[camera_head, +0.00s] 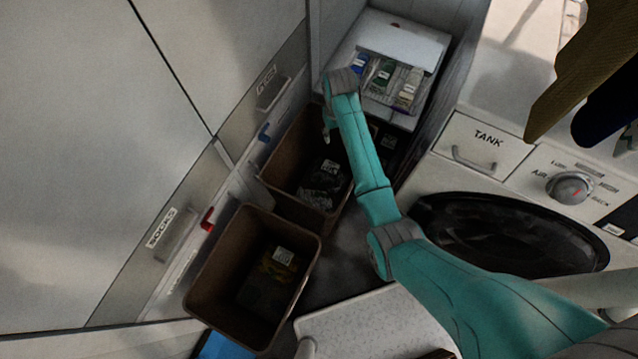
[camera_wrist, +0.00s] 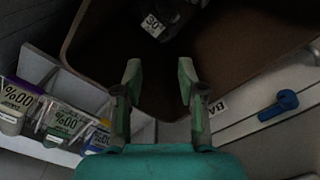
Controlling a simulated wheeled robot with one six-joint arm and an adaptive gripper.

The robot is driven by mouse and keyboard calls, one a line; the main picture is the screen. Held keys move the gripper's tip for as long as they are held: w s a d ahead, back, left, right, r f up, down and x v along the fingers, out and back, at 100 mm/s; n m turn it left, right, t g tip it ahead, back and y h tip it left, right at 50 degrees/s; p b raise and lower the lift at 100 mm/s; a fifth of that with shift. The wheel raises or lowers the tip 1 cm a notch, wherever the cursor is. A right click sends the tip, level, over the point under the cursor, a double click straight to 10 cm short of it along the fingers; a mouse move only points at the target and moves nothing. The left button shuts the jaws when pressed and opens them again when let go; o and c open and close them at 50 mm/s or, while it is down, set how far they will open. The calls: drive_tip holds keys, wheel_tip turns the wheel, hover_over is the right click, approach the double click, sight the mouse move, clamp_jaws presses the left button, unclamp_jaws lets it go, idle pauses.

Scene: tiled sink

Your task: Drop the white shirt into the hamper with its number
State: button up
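No white shirt can be made out in either view. My gripper (camera_head: 329,124) is over the far end of the middle brown hamper (camera_head: 282,150), near the bottle shelf. In the wrist view its two fingers (camera_wrist: 160,78) are spread with nothing between them, over a hamper's brown rim (camera_wrist: 68,48). A white tag reading about 30 (camera_wrist: 153,25) lies on dark cloth inside that hamper. The middle hamper holds a dark and pale patterned garment (camera_head: 322,192) with a tag. The near brown hamper (camera_head: 212,283) holds a dark garment (camera_head: 262,282) with a tag.
Detergent bottles (camera_head: 384,72) stand in an open white box at the back. A washer with a dark round door (camera_head: 500,235) is at right. Clothes (camera_head: 578,75) hang at upper right. Cabinet drawers with a blue hook (camera_head: 263,132) and red hook (camera_head: 207,219) line the left.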

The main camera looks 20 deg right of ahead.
wheel_tip(320, 180, up, 9)
drive_tip(key=shift+r, duration=0.2)
idle(0.6)
